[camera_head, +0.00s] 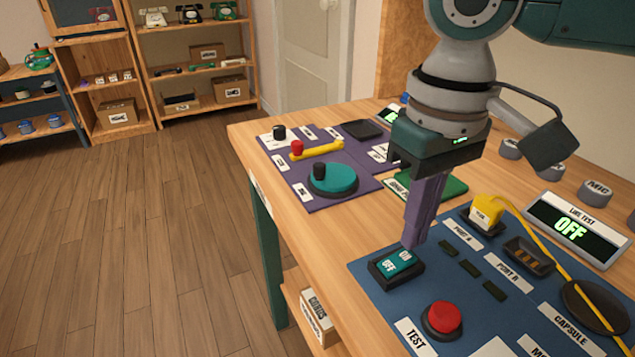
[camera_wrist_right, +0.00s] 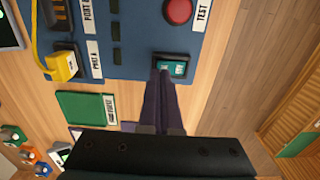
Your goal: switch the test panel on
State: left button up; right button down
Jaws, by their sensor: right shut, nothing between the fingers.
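The blue test panel (camera_head: 375,268) lies on the wooden bench. Its teal rocker switch (camera_head: 397,264), marked OFF and ON, sits in a black frame at the panel's near left corner. My right gripper (camera_head: 414,243) is shut and empty, with its purple fingers pointing down just above the switch's ON side. In the right wrist view the fingertips (camera_wrist_right: 163,76) overlap the edge of the switch (camera_wrist_right: 178,68); I cannot tell whether they touch it. The LINE TEST display (camera_head: 573,228) reads OFF in green. My left gripper is not in view.
A red button (camera_head: 442,319) stands close to the switch, by the TEST label. A yellow plug (camera_head: 484,212) with a cord sits at PORT A. A purple board (camera_head: 302,188) with a teal dial and a green board (camera_head: 450,188) lie farther back. Floor at left is clear.

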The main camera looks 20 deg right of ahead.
jog(key=shift+f, duration=0.35)
jog(key=shift+f+b, duration=0.4)
jog(key=shift+f, duration=0.25)
dwell(0.3)
notch_tip(320, 180, up, 7)
jog(key=p, duration=0.9)
jog(key=shift+p, duration=0.3)
